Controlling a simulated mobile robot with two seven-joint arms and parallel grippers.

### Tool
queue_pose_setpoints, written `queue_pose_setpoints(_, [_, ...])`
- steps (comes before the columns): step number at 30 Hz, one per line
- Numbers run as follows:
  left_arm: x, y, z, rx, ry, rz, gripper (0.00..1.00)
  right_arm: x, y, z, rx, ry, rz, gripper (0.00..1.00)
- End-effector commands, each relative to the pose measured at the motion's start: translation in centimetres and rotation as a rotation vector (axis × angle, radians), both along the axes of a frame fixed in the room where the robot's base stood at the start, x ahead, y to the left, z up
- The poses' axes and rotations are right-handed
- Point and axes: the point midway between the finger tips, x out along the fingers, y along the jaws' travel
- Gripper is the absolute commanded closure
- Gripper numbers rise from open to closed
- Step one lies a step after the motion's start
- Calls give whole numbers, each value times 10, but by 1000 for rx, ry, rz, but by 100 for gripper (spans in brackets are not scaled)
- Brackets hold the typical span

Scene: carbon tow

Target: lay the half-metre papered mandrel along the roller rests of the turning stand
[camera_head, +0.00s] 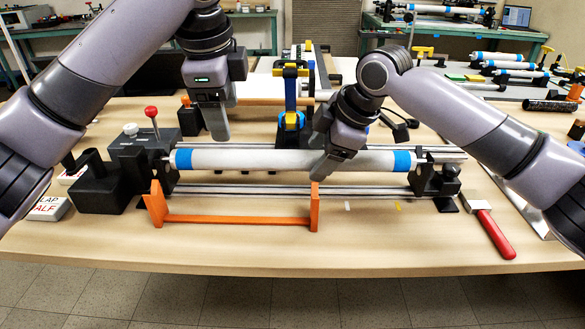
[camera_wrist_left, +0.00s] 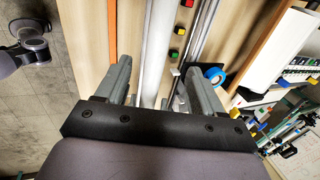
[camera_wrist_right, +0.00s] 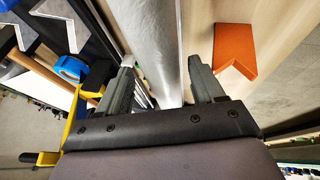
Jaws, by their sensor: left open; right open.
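The papered mandrel (camera_head: 260,159), a pale silvery tube with a blue band near each end, lies level along the turning stand (camera_head: 115,187), between its dark left and right end supports (camera_head: 425,178). Roller contact is too small to tell. My left gripper (camera_head: 216,138) is open above the mandrel's left part; the tube (camera_wrist_left: 155,50) runs between its fingers (camera_wrist_left: 165,75) in the left wrist view. My right gripper (camera_head: 325,176) is open at the mandrel's right part, partly covering it; the tube (camera_wrist_right: 155,35) passes between its fingers (camera_wrist_right: 162,80) in the right wrist view.
An empty orange V-notched cradle (camera_head: 238,219) stands in front of the stand. A red-handled hammer (camera_head: 492,230) lies at the right, white labelled blocks (camera_head: 48,208) at the left. A blue-and-yellow device (camera_head: 291,95) stands behind. The table's front edge is clear.

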Motion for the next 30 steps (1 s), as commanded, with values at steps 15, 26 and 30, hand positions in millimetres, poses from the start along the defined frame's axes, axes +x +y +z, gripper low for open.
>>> queue_pose_setpoints(15, [-5,0,14,0,1,0,32,-16,-22,52,1,-5,-1,32])
queue_pose_setpoints(26, [-5,0,14,0,1,0,32,-33,-44,101,1,-1,-1,32])
queue_pose_setpoints(30, [-5,0,14,0,1,1,32,-35,-46,105,0,1,-1,32])
